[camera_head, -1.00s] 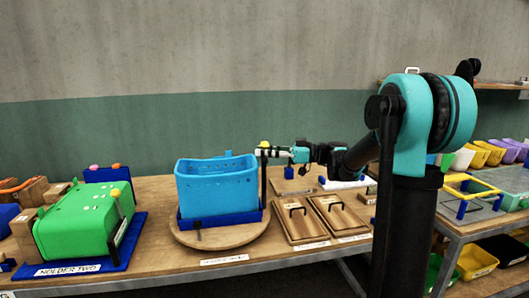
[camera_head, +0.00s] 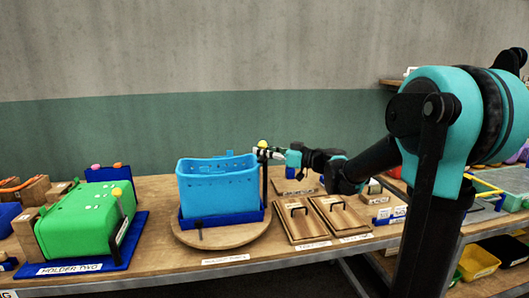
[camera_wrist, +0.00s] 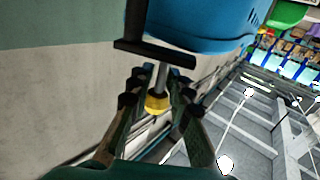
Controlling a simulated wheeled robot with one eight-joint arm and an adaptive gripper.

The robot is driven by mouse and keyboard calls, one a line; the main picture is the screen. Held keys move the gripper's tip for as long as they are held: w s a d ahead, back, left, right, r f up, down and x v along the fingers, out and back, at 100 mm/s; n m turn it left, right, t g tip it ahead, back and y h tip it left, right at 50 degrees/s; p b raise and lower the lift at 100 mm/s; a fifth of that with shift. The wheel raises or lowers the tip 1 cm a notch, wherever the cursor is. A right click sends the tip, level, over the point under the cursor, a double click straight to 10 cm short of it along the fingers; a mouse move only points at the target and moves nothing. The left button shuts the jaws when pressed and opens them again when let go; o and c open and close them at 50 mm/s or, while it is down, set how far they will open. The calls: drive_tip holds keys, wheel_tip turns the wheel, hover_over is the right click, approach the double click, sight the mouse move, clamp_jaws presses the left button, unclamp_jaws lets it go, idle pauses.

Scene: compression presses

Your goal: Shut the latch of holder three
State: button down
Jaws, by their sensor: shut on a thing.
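A blue bin (camera_head: 217,188) sits in a blue holder (camera_head: 232,218) on a round wooden base (camera_head: 226,236). I take this as holder three, though its front label (camera_head: 225,259) is too small to read surely. A dark upright latch lever (camera_head: 264,184) with a yellow knob (camera_head: 262,144) stands at the bin's right side. My gripper (camera_head: 266,154) is at the lever's top, shut on it just below the knob. In the wrist view the yellow knob (camera_wrist: 157,104) and a grey rod (camera_wrist: 161,76) lie between my fingers, by a black crossbar (camera_wrist: 154,53).
Holder two, with a green bin (camera_head: 85,219) and its own yellow-knobbed lever, stands at left. Two wooden lidded boxes (camera_head: 300,221) lie right of the round base. The wall is behind the table.

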drive_tip(key=m+t+h, duration=0.1)
drive_tip(key=t, duration=0.1)
drive_tip(key=a+m+t+h, duration=0.1)
drive_tip(key=m+t+h, duration=0.1)
drive_tip(key=a+m+t+h, duration=0.1)
drive_tip(key=m+t+h, duration=0.1)
drive_tip(key=shift+w+t, duration=0.3)
drive_tip(key=shift+t, duration=0.1)
drive_tip(key=shift+w+m+t+h, duration=0.2)
drive_tip(key=shift+m+t+h, duration=0.3)
drive_tip(key=shift+m+h, duration=0.2)
drive_tip(key=shift+w+m+t+h, duration=0.15)
drive_tip(key=shift+m+t+h, duration=0.35)
drive_tip(key=shift+m+h, duration=0.15)
drive_tip(key=shift+w+a+m+t+h, duration=0.2)
drive_tip(key=shift+m+t+h, duration=0.2)
drive_tip(key=shift+m+h, duration=0.45)
drive_tip(key=shift+w+a+r+m+t+h, duration=0.2)
drive_tip(key=shift+m+h, duration=0.3)
drive_tip(key=shift+h, duration=0.45)
drive_tip(key=shift+w+d+f+m+t+h, duration=0.2)
drive_tip(key=shift+m+h, duration=0.3)
drive_tip(key=shift+h, duration=0.4)
drive_tip(key=shift+w+a+r+m+t+h, duration=0.1)
drive_tip(key=shift+a+m+t+h, duration=0.15)
drive_tip(key=shift+m+h, duration=0.5)
drive_tip(key=shift+h, duration=0.4)
